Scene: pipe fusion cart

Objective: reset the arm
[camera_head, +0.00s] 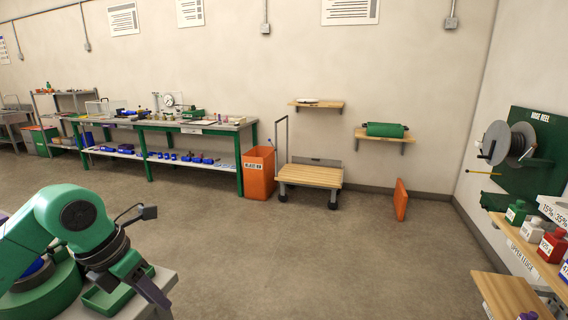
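My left arm (75,225), green with dark joints, comes in at the lower left. My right gripper is not in view.
A green workbench (215,128) with tools stands along the back wall. Beside it are an orange bin (258,175) and a wooden-topped cart (310,176). A shelf with bottles (530,238) and a hose reel (510,145) are at right. The middle floor (330,260) is clear.

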